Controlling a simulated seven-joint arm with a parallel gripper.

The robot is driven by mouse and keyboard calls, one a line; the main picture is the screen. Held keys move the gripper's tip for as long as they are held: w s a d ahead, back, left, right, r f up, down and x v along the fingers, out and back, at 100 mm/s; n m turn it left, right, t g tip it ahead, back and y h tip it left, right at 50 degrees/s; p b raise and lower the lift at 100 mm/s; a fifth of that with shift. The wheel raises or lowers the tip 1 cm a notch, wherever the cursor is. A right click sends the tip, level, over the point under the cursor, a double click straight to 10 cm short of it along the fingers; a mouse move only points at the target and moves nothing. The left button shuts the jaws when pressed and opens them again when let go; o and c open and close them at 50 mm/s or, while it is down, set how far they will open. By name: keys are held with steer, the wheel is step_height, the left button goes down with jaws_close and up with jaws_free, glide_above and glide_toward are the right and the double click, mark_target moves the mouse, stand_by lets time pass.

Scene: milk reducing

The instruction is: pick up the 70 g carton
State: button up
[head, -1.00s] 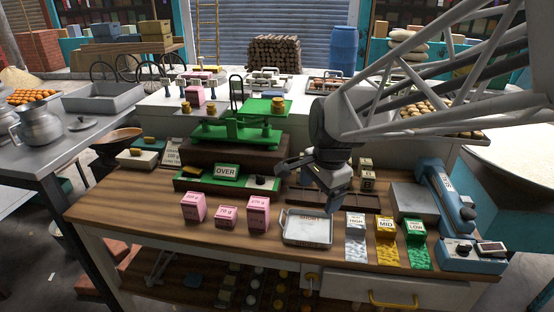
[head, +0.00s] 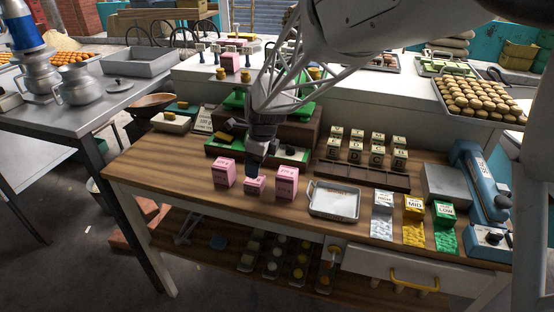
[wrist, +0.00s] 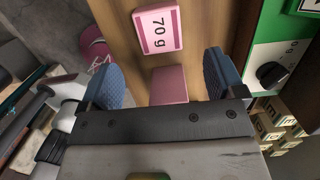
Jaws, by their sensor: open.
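Pink cartons stand close on the left (head: 224,173) and right (head: 287,182). Part of a pink thing (wrist: 95,48) shows beyond one finger. The green OVER box (head: 285,152) is just behind. A metal tray (head: 334,202) lies to the right. Bench at front left is clear.

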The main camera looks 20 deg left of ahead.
mark_target(255, 183)
stand_by(0.3)
steer(key=shift+a+f, duration=0.2)
steer(key=shift+f, duration=1.05)
steer(key=shift+f, duration=0.1)
steer(key=shift+a+f, duration=0.25)
steer(key=shift+f, duration=1)
steer(key=shift+a+f, duration=0.25)
steer(key=shift+f, duration=1)
steer(key=c, duration=1)
steer(key=shift+r, duration=0.1)
